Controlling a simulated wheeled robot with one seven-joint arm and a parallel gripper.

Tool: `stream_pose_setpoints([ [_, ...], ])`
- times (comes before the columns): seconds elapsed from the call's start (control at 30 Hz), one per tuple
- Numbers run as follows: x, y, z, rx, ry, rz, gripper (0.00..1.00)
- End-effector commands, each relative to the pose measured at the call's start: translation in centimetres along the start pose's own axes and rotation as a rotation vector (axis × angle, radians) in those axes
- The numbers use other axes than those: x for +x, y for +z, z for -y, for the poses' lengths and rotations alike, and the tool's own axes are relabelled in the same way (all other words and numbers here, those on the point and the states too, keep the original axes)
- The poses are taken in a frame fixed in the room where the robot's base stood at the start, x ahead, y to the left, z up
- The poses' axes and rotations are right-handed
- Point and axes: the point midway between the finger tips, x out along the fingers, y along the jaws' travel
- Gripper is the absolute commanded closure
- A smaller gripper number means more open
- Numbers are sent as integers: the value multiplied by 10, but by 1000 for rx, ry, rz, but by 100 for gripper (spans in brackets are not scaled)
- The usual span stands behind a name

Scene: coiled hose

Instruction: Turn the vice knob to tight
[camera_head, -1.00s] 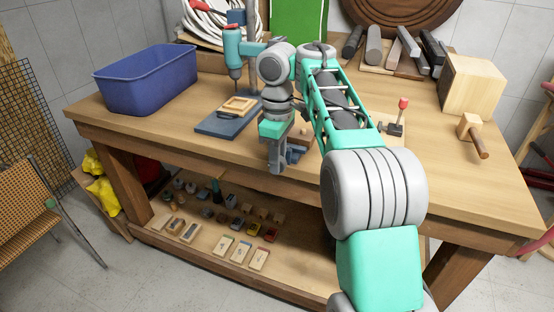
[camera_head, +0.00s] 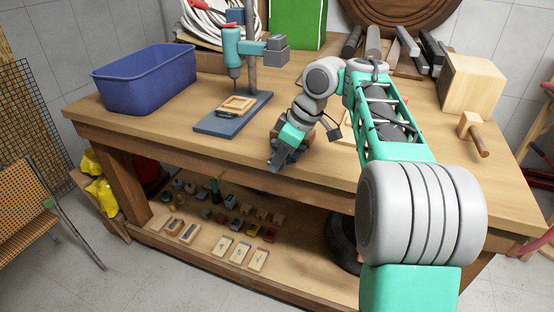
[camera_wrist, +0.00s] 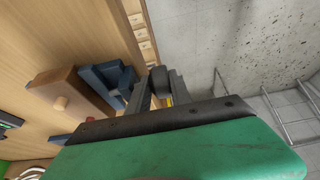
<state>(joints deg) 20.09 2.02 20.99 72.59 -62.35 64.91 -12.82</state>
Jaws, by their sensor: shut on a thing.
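The small blue vice (camera_head: 291,152) is at the front edge of the workbench, partly hidden behind my gripper (camera_head: 275,164). In the wrist view the blue vice (camera_wrist: 108,78) lies left of my fingers (camera_wrist: 160,88), beside a brown wooden block (camera_wrist: 62,92) with a round peg. My gripper is tilted, its fingers pointing down and left in the head view at the vice's front. It is shut on the vice knob, which is mostly hidden between the fingers. I cannot read the knob's setting.
A drill press (camera_head: 233,50) with a dark base stands behind and left. A blue bin (camera_head: 146,80) is at the bench's left end. A wooden block (camera_head: 470,84) and a mallet (camera_head: 473,134) are at right. Small items lie on the shelf below.

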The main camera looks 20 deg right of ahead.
Motion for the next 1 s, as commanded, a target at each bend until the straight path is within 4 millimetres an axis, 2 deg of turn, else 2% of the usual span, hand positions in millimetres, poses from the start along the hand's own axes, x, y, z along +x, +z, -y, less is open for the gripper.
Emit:
stream_pose_setpoints([
  [0.63, 0, 8, -1, 10, -1, -616, 100],
  [1.0, -6, 5, 0, 12, -4, -839, 100],
])
